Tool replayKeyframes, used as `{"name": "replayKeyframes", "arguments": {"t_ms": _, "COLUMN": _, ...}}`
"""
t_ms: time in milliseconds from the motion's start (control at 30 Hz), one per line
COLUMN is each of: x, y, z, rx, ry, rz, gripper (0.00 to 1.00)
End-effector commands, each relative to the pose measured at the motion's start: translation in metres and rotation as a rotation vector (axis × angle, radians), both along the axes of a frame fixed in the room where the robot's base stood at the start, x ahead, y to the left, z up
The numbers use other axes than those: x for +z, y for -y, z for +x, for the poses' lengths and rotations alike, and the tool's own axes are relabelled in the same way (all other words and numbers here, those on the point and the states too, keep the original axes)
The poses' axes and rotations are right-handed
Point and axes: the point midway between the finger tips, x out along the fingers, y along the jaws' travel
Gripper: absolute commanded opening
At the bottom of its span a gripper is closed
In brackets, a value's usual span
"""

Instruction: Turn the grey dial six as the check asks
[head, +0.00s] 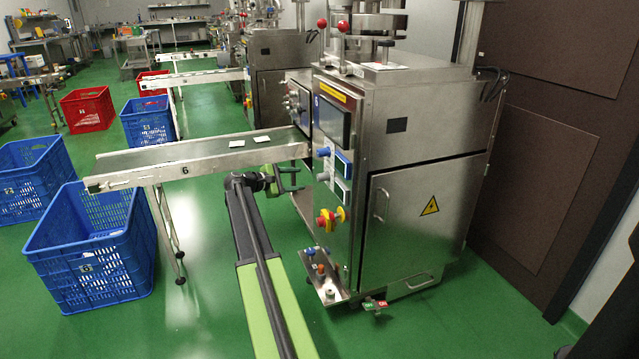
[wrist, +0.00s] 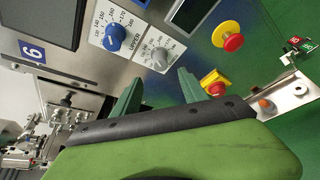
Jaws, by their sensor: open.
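In the head view my gripper (head: 292,180) is left of the panel. The exact dial setting is too small to read.
A conveyor (head: 200,155) marked 6 runs left from the packer (head: 425,200), above my gripper in the head view. A red and yellow switch (head: 327,219) and a small tray (head: 328,290) stick out lower down. A blue crate (head: 95,245) stands at left.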

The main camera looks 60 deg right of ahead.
Motion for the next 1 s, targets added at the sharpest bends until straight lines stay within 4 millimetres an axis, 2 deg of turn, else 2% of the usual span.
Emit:
{"name": "replayKeyframes", "arguments": {"t_ms": 33, "x": -0.008, "y": 0.014, "z": -0.004, "rx": -0.002, "ry": 0.001, "rz": 0.001, "gripper": 0.51}}
{"name": "replayKeyframes", "arguments": {"t_ms": 200, "x": -0.019, "y": 0.052, "z": -0.018, "rx": -0.003, "ry": 0.002, "rz": 0.000, "gripper": 0.51}}
{"name": "replayKeyframes", "arguments": {"t_ms": 433, "x": -0.029, "y": 0.091, "z": -0.032, "rx": -0.002, "ry": 0.002, "rz": 0.001, "gripper": 0.51}}
{"name": "replayKeyframes", "arguments": {"t_ms": 600, "x": -0.031, "y": 0.100, "z": -0.036, "rx": 0.000, "ry": 0.002, "rz": 0.001, "gripper": 0.51}}
{"name": "replayKeyframes", "arguments": {"t_ms": 833, "x": -0.031, "y": 0.101, "z": -0.038, "rx": -0.002, "ry": 0.002, "rz": 0.001, "gripper": 0.51}}
{"name": "replayKeyframes", "arguments": {"t_ms": 867, "x": -0.031, "y": 0.101, "z": -0.038, "rx": -0.002, "ry": 0.002, "rz": 0.001, "gripper": 0.49}}
{"name": "replayKeyframes", "arguments": {"t_ms": 1000, "x": -0.031, "y": 0.101, "z": -0.038, "rx": -0.002, "ry": 0.002, "rz": 0.001, "gripper": 0.31}}
